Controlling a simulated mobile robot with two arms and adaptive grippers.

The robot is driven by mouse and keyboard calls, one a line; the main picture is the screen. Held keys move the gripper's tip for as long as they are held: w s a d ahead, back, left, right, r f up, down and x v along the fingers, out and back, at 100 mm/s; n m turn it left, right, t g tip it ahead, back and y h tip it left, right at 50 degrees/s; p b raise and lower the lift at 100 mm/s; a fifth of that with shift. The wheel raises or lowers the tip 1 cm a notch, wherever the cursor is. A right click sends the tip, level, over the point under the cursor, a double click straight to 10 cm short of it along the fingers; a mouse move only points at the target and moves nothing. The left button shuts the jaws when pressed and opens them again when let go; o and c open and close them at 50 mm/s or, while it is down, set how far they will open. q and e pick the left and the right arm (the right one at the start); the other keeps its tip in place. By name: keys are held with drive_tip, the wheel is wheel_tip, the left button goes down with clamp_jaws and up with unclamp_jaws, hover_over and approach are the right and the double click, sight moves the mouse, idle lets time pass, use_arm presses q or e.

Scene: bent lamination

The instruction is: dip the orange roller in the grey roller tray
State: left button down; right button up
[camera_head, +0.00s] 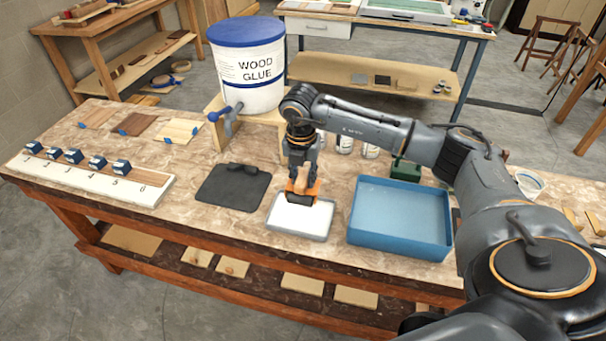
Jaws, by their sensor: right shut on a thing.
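The orange roller (303,191) is held upright below my right gripper (301,176), which is shut on it. The roller is at the back part of the grey roller tray (318,236), over or in the white glue inside. I cannot tell whether it touches the glue. The tray lies near the front edge of the workbench, between a black mat and a blue bin. My right arm reaches in from the right across the bench. My left gripper is not in view.
A blue bin (400,180) stands right of the tray. A black mat (232,188) lies left. A wood glue bucket (248,68) with a tap stands on a wooden stand behind. A white strip with blue clamps (82,178) lies at the left.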

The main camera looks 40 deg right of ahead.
drive_tip(key=shift+f+b, duration=1.75)
drive_tip(key=shift+f, duration=1.1)
drive_tip(key=shift+r, duration=0.15)
drive_tip(key=shift+r+p, duration=2)
drive_tip(key=shift+r, duration=1)
